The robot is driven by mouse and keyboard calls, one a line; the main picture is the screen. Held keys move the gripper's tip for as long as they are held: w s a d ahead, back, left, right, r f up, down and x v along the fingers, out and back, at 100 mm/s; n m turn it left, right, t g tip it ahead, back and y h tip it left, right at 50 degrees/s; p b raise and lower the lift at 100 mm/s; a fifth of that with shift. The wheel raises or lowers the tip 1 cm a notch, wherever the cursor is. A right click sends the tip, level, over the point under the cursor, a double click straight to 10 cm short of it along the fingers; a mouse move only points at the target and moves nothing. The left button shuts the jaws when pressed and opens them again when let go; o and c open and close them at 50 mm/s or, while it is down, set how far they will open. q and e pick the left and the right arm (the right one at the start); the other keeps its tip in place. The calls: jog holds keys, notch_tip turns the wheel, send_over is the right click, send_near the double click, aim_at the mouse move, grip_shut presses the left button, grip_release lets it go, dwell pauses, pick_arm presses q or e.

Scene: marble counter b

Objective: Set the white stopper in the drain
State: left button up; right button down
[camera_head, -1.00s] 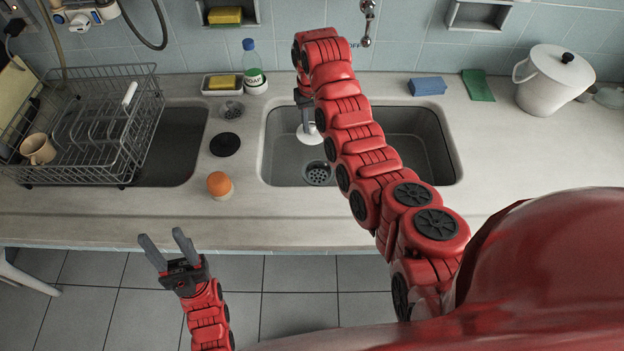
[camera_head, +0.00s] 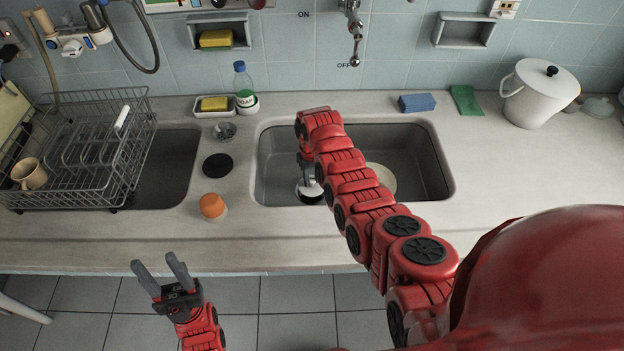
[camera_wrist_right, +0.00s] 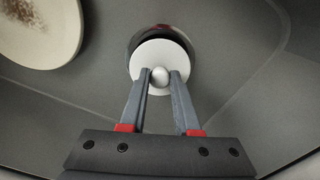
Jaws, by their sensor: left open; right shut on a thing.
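The white stopper (camera_wrist_right: 158,60) is a flat disc with a round knob. My right gripper (camera_wrist_right: 160,78) is shut on the knob, and the fingers show on either side of it. The dark drain (camera_wrist_right: 150,34) shows as a crescent past the disc's far edge, so the disc covers most of it and looks off-centre from this angle. In the head view the stopper (camera_head: 312,192) is low in the right sink basin, partly hidden by my right gripper (camera_head: 309,182). I cannot tell whether it touches the drain. My left gripper (camera_head: 160,268) is open and empty in front of the counter.
A pale round plate (camera_head: 384,177) lies in the right basin (camera_head: 425,165), partly behind my right arm. An orange-topped shaker (camera_head: 212,207) and a black disc (camera_head: 217,166) stand between the basins. A dish rack (camera_head: 75,150) is at left.

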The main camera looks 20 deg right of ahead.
jog(key=shift+f, duration=0.65)
jog(key=shift+f+b, duration=0.5)
jog(key=shift+f, duration=0.1)
jog(key=c, duration=0.6)
grip_release()
jog(key=shift+r, duration=0.1)
jog(key=shift+c, duration=0.2)
jog(key=shift+r, duration=0.1)
